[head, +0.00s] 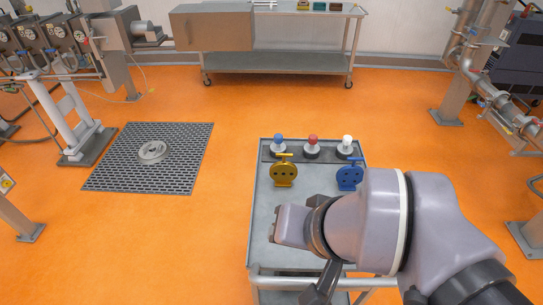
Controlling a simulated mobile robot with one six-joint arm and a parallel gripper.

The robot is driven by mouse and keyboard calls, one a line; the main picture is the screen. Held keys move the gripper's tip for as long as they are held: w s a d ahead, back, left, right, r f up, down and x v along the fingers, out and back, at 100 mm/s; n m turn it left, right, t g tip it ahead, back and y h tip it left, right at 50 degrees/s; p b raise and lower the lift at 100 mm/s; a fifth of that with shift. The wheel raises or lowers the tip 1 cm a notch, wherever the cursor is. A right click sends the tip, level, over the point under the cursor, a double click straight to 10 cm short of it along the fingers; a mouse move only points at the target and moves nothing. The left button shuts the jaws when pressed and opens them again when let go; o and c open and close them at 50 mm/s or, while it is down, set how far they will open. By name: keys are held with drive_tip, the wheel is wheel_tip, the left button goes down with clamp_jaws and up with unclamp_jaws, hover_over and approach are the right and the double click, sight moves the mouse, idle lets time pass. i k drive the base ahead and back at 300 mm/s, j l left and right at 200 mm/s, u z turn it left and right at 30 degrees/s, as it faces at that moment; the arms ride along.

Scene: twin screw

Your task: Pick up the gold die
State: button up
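The gold die (284,174) is a round gold disc with small holes and a bar-shaped top. It stands on the grey cart top (264,205), left of a similar blue die (348,178). My gripper (287,226) is in front of the gold die, on the near side, over the cart. A gap of cart top shows between them in the picture. My wrist and arm cover much of the gripper, and its fingers cannot be made out clearly. I see nothing held.
Blue-, red- and white-capped items (312,147) stand in a dark strip at the cart's back edge. The cart's handle rail (275,282) is at the near side. A floor grate (115,170) lies left. A metal table (275,61) stands behind. Orange floor around the cart is clear.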

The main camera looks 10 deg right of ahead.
sight(283, 172)
drive_tip(key=i+j+z, duration=0.15)
drive_tip(key=j+z, duration=0.15)
drive_tip(key=i+j+z, duration=0.25)
drive_tip(key=j+z, duration=0.2)
drive_tip(key=i+j+z, duration=0.15)
drive_tip(key=j+z, duration=0.75)
drive_tip(key=j, duration=0.25)
drive_tip(key=j+z, duration=0.45)
drive_tip(key=j, duration=0.15)
drive_tip(key=i+j+z, duration=0.1)
drive_tip(key=j+z, duration=0.15)
